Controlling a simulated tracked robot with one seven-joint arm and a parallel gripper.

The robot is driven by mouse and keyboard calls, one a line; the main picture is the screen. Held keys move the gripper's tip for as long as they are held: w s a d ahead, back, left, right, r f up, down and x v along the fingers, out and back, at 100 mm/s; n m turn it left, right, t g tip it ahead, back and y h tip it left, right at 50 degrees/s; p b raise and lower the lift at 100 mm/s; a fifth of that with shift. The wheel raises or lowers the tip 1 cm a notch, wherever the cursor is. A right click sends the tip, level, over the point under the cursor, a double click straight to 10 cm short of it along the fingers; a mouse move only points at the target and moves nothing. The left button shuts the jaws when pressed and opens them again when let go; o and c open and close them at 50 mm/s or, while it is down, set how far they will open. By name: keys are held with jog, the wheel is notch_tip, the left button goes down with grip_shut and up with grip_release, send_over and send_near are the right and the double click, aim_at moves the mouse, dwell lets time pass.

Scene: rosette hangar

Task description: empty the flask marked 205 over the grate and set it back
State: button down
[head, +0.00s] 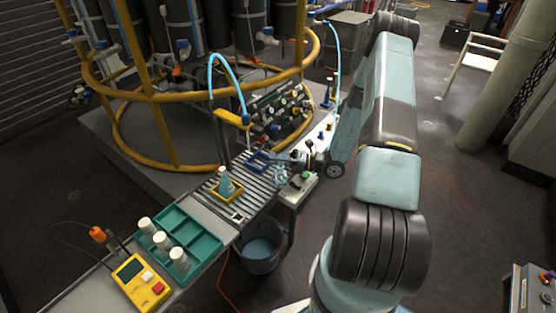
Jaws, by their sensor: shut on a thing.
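My gripper (283,160) is over the right part of the slatted metal grate (205,195), at the end of my arm coming in from the right. It is shut on what looks like a small clear, pale-blue flask (281,175); its marking and exact tilt are too small to read. Another pale-blue flask with a white top (225,183) stands upright in a yellow square frame (230,198) on the grate. A blue square frame (258,161) lies on the grate, just left of my gripper, and looks empty.
A teal tray (205,242) holds several white-capped containers (162,240) at the front left, beside a yellow device (141,283). A bucket (262,248) stands under the bench.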

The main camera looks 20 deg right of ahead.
notch_tip(320, 180, up, 8)
jog(key=n, duration=1.3)
jog(key=shift+w+f+n, duration=0.15)
jog(key=shift+n, duration=0.15)
jog(key=w+a+f+m+t+h, duration=0.1)
jog(key=w+a+f+t, duration=0.1)
jog(key=w+a, duration=0.4)
jog(key=shift+w+f, duration=0.4)
jog(key=shift+w, duration=1.4)
jog(key=shift+a+f, duration=0.15)
jog(key=shift+f, duration=0.25)
jog(key=shift+f, duration=0.8)
jog(key=shift+f, duration=1.05)
